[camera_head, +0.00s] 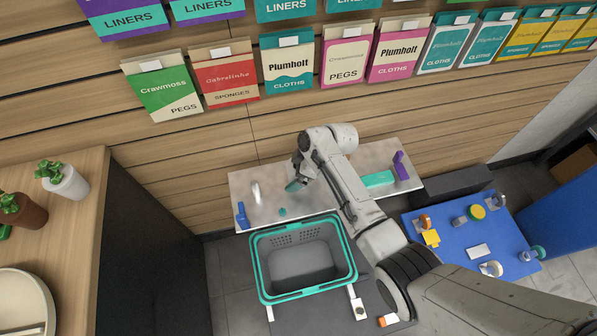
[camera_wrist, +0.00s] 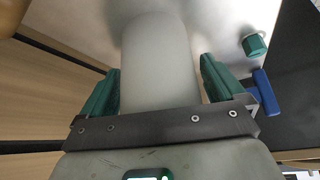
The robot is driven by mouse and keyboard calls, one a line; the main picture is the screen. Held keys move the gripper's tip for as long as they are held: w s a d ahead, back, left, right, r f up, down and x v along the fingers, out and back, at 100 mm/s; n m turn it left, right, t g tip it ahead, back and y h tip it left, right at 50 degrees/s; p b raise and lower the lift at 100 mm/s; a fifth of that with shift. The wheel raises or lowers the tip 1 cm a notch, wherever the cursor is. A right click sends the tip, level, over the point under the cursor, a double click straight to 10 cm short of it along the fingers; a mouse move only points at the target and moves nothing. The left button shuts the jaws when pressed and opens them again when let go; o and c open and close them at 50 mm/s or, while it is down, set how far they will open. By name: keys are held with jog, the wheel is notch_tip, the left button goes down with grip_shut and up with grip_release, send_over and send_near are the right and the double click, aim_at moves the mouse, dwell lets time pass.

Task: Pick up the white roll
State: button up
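The white roll (camera_wrist: 160,65) stands upright on the grey table, large in the wrist view. My gripper (camera_wrist: 160,78) has its green fingers wide apart, one on each side of the roll. The roll nearly fills the gap. Any slim clearance is hard to judge. The roll's near end is hidden behind the gripper's palm bar.
A small teal object (camera_head: 282,211) and a blue object (camera_head: 241,214) stand close by. A white item (camera_head: 256,192) is to the left. A teal block (camera_head: 378,179) and purple piece (camera_head: 401,165) are to the right. A teal-rimmed basket (camera_head: 304,294) is in front.

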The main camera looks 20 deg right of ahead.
jog(key=c, duration=1)
jog(key=shift+c, duration=0.2)
jog(key=shift+r, duration=0.15)
